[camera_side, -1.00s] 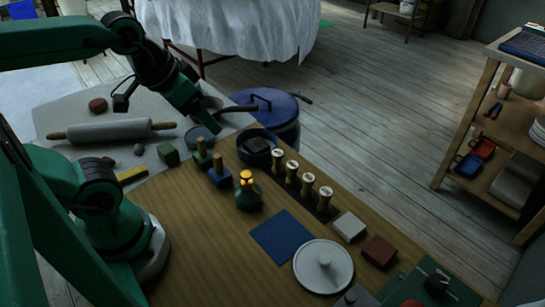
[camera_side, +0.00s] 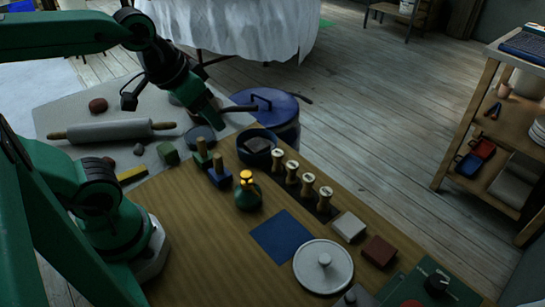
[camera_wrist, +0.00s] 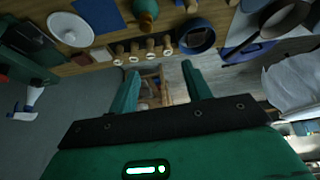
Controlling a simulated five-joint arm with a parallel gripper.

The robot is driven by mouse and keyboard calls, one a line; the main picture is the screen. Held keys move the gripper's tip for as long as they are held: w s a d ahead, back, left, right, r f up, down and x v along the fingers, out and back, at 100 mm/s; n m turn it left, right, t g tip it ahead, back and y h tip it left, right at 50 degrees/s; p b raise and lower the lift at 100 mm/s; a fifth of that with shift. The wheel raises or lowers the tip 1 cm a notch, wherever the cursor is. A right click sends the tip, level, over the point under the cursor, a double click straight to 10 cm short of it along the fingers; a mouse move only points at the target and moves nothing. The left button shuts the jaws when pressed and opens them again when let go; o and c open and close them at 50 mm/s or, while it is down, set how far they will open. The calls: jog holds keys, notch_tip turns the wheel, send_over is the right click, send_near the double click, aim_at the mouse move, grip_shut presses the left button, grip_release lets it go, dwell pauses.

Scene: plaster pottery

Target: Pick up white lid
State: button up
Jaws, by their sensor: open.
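The white lid (camera_side: 323,266) is a round disc with a small knob on top. It lies flat on the wooden table at the front right, beside a blue square. It also shows at the upper left of the wrist view (camera_wrist: 70,29). My gripper (camera_side: 222,121) is open and empty, above the far end of the table near the dark round bowl, well apart from the lid. In the wrist view its two fingers (camera_wrist: 158,80) are spread with nothing between them.
A green bottle with an orange top (camera_side: 248,192), a row of wooden-handled stamps (camera_side: 292,172) and a dark bowl (camera_side: 256,143) stand between my gripper and the lid. A white block (camera_side: 349,226) and a brown block (camera_side: 379,251) lie just behind the lid. The table's left front is bare.

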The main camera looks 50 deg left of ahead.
jog(key=w+d+f+n+g, duration=0.1)
jog(key=w+d+f+g, duration=0.1)
jog(key=w+d, duration=0.35)
jog(key=n+g, duration=0.3)
send_over(325, 258)
notch_tip(325, 258, down, 13)
jog(key=shift+a+r, duration=0.1)
jog(key=shift+r, duration=0.05)
jog(key=shift+s+d, duration=0.1)
jog(key=shift+d, duration=0.1)
jog(key=shift+f, duration=1.45)
jog(key=shift+a+f, duration=0.1)
jog(key=shift+f, duration=2.5)
